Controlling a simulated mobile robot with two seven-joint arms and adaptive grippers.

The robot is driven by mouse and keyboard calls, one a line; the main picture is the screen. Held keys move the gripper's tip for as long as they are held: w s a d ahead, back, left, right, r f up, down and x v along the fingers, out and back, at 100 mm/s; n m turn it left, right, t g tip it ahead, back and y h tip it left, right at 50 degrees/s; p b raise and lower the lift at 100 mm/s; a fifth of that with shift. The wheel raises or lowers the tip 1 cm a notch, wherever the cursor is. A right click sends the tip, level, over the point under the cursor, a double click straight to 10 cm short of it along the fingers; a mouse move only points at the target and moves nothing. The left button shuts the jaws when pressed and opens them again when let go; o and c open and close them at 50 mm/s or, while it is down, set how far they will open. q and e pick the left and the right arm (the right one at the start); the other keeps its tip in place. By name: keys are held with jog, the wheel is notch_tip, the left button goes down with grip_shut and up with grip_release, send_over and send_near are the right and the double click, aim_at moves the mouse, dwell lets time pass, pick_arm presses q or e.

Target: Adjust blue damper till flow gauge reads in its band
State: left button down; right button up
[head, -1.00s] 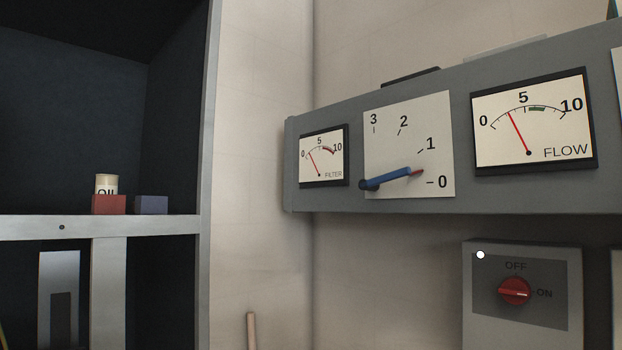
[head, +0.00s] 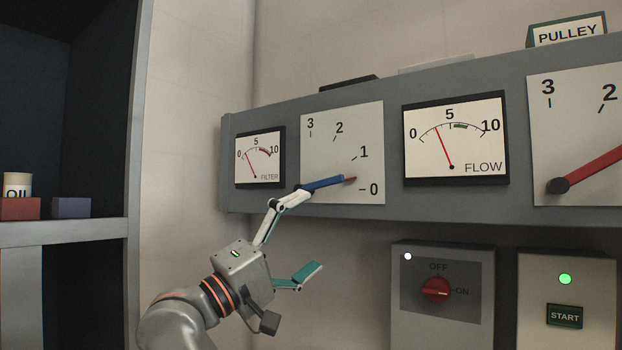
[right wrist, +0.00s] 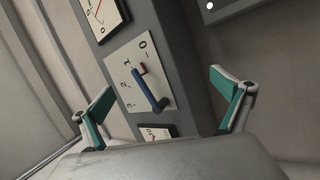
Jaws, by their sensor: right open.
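The blue damper lever (head: 325,184) is on a white plate marked 0 to 3, its red tip between 0 and 1, nearer 0. The flow gauge (head: 455,140) to its right has its red needle short of 5, left of the green band. My right gripper (head: 302,235) is open, its upper finger overlapping the lever's pivot end in the head view. In the right wrist view the blue lever (right wrist: 150,90) stands out between the spread fingers of my right gripper (right wrist: 163,92), with nothing held. My left gripper is not in view.
A filter gauge (head: 260,157) is left of the damper plate. A red lever (head: 595,172) is to the right of the flow gauge. Below the panel are a box with a red knob (head: 436,290) and a START button (head: 564,316). Shelving (head: 85,232) stands at left.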

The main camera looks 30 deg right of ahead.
aim_at(316, 184)
jog(key=a+r+m+t+y+p, duration=0.1)
jog(key=a+r+m+t+y, duration=0.4)
jog(key=r+m, duration=0.4)
jog(key=shift+g+y, duration=0.3)
jog(key=shift+y, duration=0.3)
jog(key=p+x, duration=0.1)
jog(key=x, duration=0.6)
jog(key=shift+w+d+r, duration=0.1)
jog(key=shift+w, duration=0.1)
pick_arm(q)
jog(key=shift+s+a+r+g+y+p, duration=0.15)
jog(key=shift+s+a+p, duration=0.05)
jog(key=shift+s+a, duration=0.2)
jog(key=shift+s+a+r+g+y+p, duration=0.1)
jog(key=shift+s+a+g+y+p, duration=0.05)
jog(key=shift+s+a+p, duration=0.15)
pick_arm(e)
jog(key=shift+w+d, duration=0.25)
jog(key=shift+d, duration=0.4)
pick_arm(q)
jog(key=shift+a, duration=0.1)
